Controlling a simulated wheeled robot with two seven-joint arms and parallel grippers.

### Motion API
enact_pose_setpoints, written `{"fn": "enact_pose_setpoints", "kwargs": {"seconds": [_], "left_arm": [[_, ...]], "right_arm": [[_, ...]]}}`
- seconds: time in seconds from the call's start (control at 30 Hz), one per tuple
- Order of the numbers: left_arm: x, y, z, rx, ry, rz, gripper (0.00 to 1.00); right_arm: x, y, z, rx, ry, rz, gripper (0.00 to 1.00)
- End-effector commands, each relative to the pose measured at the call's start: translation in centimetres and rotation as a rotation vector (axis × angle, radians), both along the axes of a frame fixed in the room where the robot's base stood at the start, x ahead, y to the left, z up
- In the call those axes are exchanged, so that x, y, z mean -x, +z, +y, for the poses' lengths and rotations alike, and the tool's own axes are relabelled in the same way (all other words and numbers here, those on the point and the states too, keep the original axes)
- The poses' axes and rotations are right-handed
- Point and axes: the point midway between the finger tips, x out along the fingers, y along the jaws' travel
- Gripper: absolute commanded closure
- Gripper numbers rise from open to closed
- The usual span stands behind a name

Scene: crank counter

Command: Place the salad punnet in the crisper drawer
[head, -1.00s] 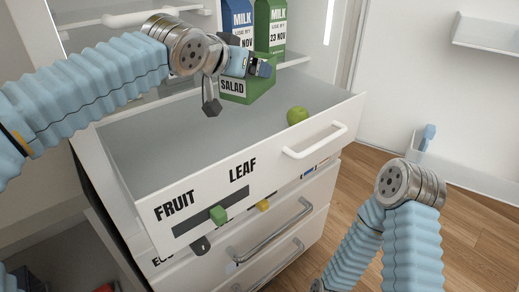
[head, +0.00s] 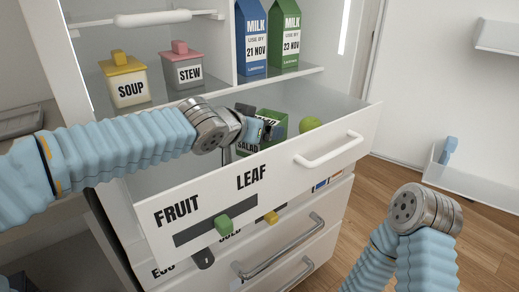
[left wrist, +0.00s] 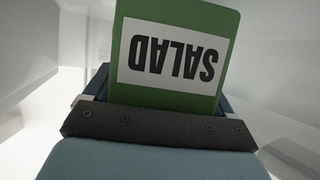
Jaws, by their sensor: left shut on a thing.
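The green salad punnet (head: 272,119) is in the open crisper drawer's space, beside a green apple. Its SALAD label also fills much of the left wrist view (left wrist: 175,85). My left gripper (head: 257,131) is shut on the punnet and reaches down inside the drawer. Whether the punnet touches the drawer floor is hidden.
The green apple (head: 309,125) lies in the drawer right of the punnet. Soup (head: 128,88) and stew (head: 186,72) tubs and two milk cartons (head: 251,45) stand on the shelf above. The drawer's white handle (head: 328,150) juts forward. Closed drawers lie below.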

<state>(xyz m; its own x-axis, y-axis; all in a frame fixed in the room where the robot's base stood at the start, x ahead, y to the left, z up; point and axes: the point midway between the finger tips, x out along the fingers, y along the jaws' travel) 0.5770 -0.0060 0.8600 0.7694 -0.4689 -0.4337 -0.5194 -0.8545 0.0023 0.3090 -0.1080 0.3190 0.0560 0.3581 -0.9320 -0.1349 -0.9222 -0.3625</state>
Motion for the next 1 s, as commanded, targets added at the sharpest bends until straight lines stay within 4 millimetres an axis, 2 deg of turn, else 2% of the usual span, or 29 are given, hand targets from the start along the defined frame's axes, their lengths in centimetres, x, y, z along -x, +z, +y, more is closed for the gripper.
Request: {"fn": "enact_pose_setpoints", "kwargs": {"seconds": [0.1, 0.2, 0.63, 0.67, 0.7, 0.77, 1.0], "left_arm": [[0.0, -2.2, 0.0, -0.002, -0.002, 0.0, 0.51], [0.0, -3.5, -0.1, 0.0, -0.003, -0.001, 0.51], [0.0, -4.1, 0.0, 0.001, -0.001, -0.001, 0.51], [0.0, -4.0, 0.0, 0.0, -0.001, 0.0, 0.13], [0.0, -4.0, 0.0, 0.0, -0.001, 0.0, 0.07], [0.0, -4.0, 0.0, 0.0, -0.001, 0.0, 0.0], [0.0, -3.8, 0.0, 0.0, -0.001, 0.0, 0.0]], "right_arm": [[0.0, -1.1, 0.0, 0.001, -0.001, 0.0, 0.57], [-0.1, -1.7, -0.3, 0.004, -0.006, -0.001, 0.57], [-0.2, -2.1, -0.5, 0.008, -0.009, -0.004, 0.57], [-0.2, -2.0, -0.5, 0.008, -0.009, -0.004, 0.57], [-0.2, -1.9, -0.5, 0.008, -0.009, -0.004, 0.57], [-0.2, -1.9, -0.5, 0.008, -0.009, -0.004, 0.57], [-0.2, -1.7, -0.4, 0.007, -0.008, -0.003, 0.57]]}}
